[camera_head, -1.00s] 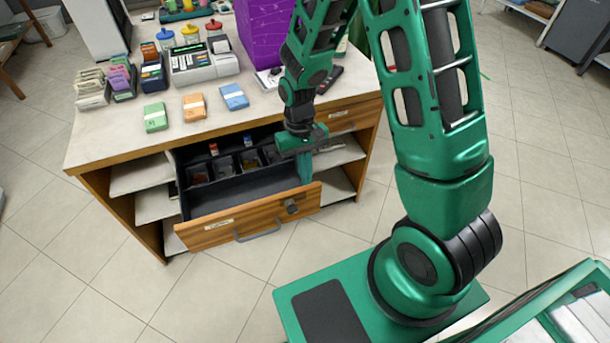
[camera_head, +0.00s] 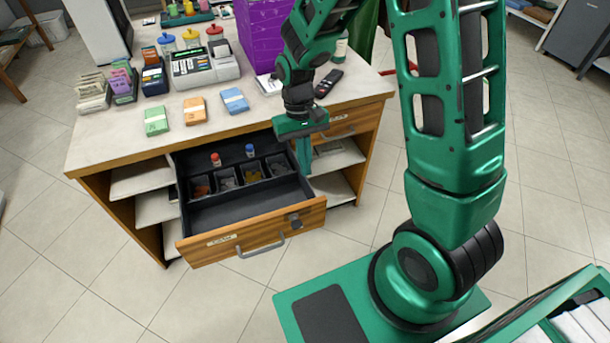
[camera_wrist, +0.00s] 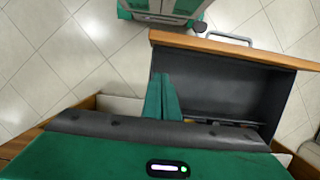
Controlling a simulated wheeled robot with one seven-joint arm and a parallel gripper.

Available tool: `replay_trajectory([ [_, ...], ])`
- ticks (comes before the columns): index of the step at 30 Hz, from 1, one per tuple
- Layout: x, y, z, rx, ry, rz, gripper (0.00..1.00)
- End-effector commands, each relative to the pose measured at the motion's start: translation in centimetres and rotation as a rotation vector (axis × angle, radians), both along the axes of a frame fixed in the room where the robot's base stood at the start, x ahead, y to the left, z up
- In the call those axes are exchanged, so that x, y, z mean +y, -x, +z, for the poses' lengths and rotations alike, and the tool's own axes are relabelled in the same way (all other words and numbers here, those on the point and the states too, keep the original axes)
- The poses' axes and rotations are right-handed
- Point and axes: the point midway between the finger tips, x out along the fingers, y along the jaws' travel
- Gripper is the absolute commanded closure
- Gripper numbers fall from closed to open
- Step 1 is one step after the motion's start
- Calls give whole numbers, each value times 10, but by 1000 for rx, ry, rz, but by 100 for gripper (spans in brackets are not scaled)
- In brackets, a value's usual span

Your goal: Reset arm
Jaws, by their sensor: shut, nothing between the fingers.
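My gripper (camera_head: 304,157) is shut and empty. Its green fingers point down at the right side of the open drawer in the head view. In the wrist view the closed fingers (camera_wrist: 163,98) show over the drawer's left side there. My green arm reaches from the right across the counter's right end. The drawer (camera_head: 222,247) is pulled out, with a wooden front, a grey handle and a dark lock knob. Whether the fingertips are inside the drawer or above its edge, I cannot tell.
The drawer's compartments hold small items, with a red-capped piece (camera_head: 216,159) and a blue-capped piece (camera_head: 250,151) behind. On the counter (camera_head: 110,135) are banded note bundles, a cash register (camera_head: 205,66), a purple box (camera_head: 262,35) and a dark remote (camera_head: 329,83). Floor left of the counter is clear.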

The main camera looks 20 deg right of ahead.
Motion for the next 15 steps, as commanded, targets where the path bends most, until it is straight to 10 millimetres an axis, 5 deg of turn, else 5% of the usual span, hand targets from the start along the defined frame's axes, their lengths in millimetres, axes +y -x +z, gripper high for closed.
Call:
replay_trajectory([
  [6,0,-6,28,-1,0,-1,100],
  [15,-2,-6,38,0,1,-3,100],
])
